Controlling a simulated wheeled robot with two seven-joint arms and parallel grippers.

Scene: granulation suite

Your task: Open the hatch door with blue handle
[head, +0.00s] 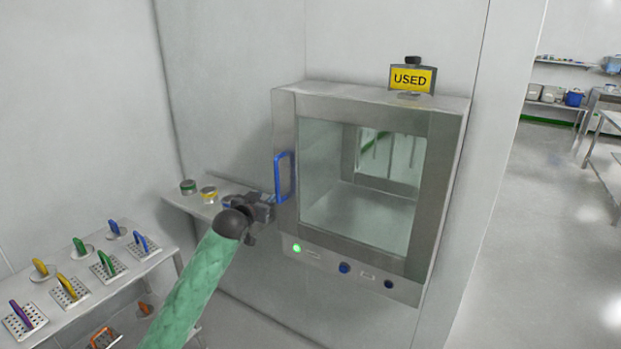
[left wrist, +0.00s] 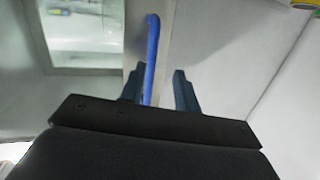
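The hatch door (head: 309,130) is a grey-framed door with a large glass window, set in a wall-mounted box, and it looks shut. Its blue handle (head: 285,178) is an upright bar on the door's left side. My left gripper (head: 270,203) is at the lower end of the handle. In the left wrist view the blue handle (left wrist: 152,52) shows between the two spread fingers of the left gripper (left wrist: 159,88), nearer the left finger. The gripper is open, and I cannot tell whether a finger touches the bar. My right gripper is not in view.
A yellow "USED" sign (head: 412,79) stands on top of the hatch. A panel with a green light (head: 297,248) and blue buttons is below the door. A small shelf (head: 183,203) with jars is at left, and a rack of coloured-handled tools (head: 70,290) is nearer. Open floor lies right.

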